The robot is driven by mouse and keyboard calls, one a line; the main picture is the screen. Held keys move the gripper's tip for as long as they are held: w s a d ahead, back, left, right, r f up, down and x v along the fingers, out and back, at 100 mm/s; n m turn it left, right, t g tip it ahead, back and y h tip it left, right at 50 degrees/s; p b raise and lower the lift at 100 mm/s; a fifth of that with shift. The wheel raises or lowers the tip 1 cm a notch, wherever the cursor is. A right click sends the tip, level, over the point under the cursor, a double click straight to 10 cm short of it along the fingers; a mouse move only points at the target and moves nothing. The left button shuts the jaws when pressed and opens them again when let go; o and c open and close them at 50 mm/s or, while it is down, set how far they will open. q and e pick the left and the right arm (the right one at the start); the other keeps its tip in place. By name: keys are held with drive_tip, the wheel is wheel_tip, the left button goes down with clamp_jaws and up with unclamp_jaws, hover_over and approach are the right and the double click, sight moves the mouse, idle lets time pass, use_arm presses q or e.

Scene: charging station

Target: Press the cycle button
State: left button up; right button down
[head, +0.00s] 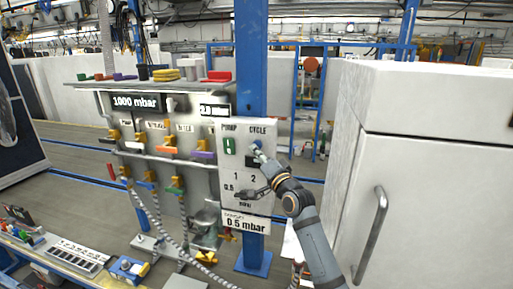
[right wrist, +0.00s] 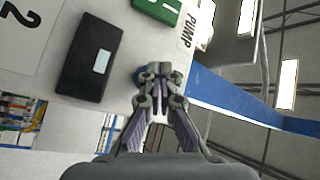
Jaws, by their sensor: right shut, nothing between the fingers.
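The blue cycle button (head: 256,144) sits under the word CYCLE on the upper right of a light grey control panel (head: 231,178). My right gripper (head: 263,157) reaches up to it from the lower right, its fingers shut and empty. In the right wrist view the shut fingertips (right wrist: 160,72) lie over the button, and only a blue edge of it (right wrist: 140,76) shows at their left. The fingertips are at or very close to the button; I cannot tell whether they touch or press it. My left gripper is not in view.
A green pump switch (head: 229,146) sits left of the button. A dark lever (head: 253,193) is below. A blue post (head: 251,60) stands behind the panel. A rack with coloured valve handles (head: 167,150) is to the left, a white cabinet (head: 440,180) to the right.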

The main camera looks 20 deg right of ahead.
drive_tip(key=shift+w+d, duration=0.25)
drive_tip(key=shift+w, duration=0.15)
idle(0.8)
drive_tip(key=shift+s+r, duration=0.1)
drive_tip(key=shift+s+a+p, duration=0.45)
drive_tip(key=shift+s+a, duration=0.05)
drive_tip(key=shift+s, duration=0.2)
drive_tip(key=s+a+p, duration=0.1)
drive_tip(key=s, duration=0.1)
drive_tip(key=s+a+p, duration=0.1)
drive_tip(key=s, duration=0.1)
drive_tip(key=shift+a, duration=0.4)
idle(0.6)
